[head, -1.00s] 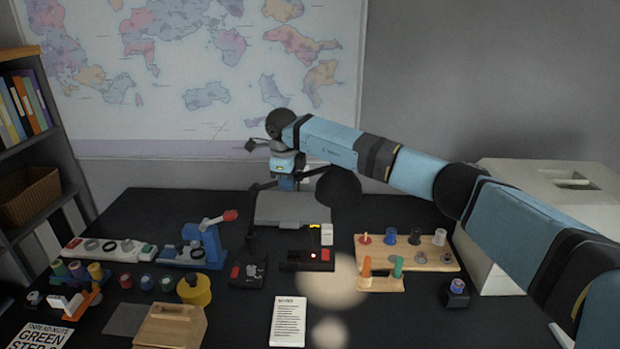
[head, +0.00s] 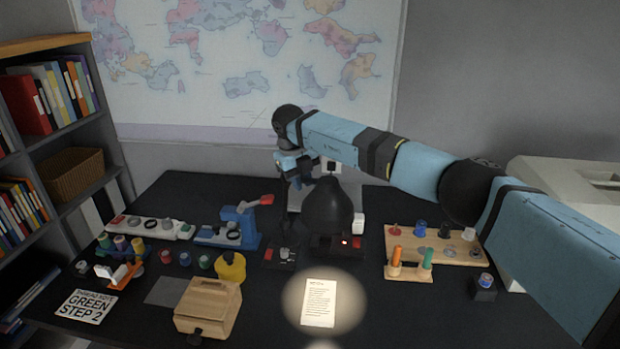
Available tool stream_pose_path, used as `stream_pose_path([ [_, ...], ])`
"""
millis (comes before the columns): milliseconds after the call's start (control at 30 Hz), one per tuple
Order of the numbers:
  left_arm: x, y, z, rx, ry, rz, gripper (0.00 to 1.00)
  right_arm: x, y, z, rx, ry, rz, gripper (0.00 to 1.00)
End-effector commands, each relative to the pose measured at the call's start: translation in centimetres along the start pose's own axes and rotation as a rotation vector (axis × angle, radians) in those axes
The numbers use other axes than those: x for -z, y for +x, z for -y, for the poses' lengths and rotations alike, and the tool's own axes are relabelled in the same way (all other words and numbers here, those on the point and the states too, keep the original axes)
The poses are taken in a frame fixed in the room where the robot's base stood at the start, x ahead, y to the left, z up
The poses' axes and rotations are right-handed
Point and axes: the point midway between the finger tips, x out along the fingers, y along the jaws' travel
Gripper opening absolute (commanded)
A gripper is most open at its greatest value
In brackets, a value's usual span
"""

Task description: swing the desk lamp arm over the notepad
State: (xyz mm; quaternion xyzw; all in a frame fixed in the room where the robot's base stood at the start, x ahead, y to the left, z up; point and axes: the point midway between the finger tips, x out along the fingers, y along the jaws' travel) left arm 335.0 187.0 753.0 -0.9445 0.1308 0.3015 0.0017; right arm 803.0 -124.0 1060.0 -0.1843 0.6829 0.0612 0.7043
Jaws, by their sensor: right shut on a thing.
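The black desk lamp shows its round shade (head: 327,205) in front of my right gripper, above the desk. Its light falls in a round pool on the white notepad (head: 319,303), which lies flat near the desk's front. The lamp base (head: 281,254) stands behind and left of the notepad. My right gripper (head: 298,176) reaches in from the right and is shut on the lamp's arm just behind the shade. The shade and gripper hide much of the lamp arm and the grip itself. My left gripper is out of view.
A wooden box (head: 207,308) and a yellow pot (head: 230,267) stand left of the notepad. A wooden peg board (head: 440,246) lies to the right. A small black device (head: 343,245) sits behind the notepad.

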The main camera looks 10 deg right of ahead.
Motion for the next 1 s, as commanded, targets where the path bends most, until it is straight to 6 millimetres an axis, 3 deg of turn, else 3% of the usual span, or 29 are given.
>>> stream_pose_path([
  [633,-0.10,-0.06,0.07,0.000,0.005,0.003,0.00,-0.14,-0.24,-0.53,-0.001,0.047,-0.006,0.00],
  [667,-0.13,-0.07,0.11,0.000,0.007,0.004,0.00,-0.14,-0.24,-0.53,-0.001,0.047,-0.006,0.24],
  [733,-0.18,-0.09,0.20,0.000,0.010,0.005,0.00,-0.13,-0.23,-0.53,-0.001,0.047,-0.006,0.40],
  [1000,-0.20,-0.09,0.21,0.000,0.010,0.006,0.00,-0.11,-0.19,-0.54,-0.001,0.046,-0.007,0.42],
])
